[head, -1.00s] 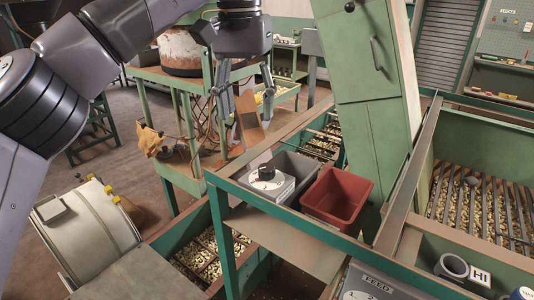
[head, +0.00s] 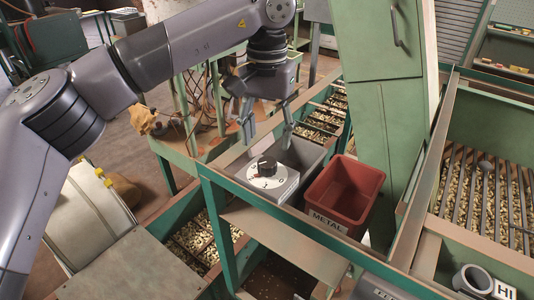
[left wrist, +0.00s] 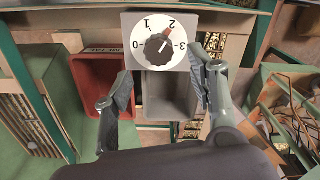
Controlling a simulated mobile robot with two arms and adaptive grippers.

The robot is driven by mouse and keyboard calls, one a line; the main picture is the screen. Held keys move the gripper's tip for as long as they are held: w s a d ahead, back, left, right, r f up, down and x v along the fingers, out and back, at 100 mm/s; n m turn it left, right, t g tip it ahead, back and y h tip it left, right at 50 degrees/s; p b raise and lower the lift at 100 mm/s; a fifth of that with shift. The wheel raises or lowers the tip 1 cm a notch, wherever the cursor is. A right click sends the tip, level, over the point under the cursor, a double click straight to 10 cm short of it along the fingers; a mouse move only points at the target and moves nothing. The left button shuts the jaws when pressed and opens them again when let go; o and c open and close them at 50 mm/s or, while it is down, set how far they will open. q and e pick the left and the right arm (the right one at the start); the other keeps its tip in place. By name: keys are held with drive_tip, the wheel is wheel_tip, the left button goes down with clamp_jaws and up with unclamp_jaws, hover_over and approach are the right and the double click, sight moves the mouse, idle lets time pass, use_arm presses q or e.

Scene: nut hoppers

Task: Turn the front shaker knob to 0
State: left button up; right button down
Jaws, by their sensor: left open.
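The shaker knob (head: 266,164) is a black knob on a white dial on top of a pale box (head: 273,185). It also shows in the left wrist view (left wrist: 158,47), where the dial carries the marks 0, 1, 2 and 3 and appears upside down. Its red pointer is toward the 2. My left gripper (head: 266,132) is open, fingers pointing down, above and just behind the knob in the head view. In the left wrist view its fingertips (left wrist: 161,78) stand apart with the dial beyond them. Nothing is between the fingers. My right gripper is out of view.
A grey bin (head: 306,152) is behind the dial box, and a red bin (head: 343,192) labelled METAL is right of it. A tall green cabinet (head: 376,110) rises behind. The green frame (head: 225,183) borders the dial box. Nut-filled trays lie around.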

sight(267, 162)
use_arm(q)
wheel_tip(267, 162, down, 3)
drive_tip(key=shift+s+f+p, duration=0.1)
drive_tip(key=shift+p, duration=0.3)
drive_tip(key=shift+f, duration=0.95)
drive_tip(key=shift+f+p, duration=0.3)
drive_tip(key=shift+f, duration=0.25)
drive_tip(key=c, duration=1.1)
drive_tip(key=shift+c, duration=0.2)
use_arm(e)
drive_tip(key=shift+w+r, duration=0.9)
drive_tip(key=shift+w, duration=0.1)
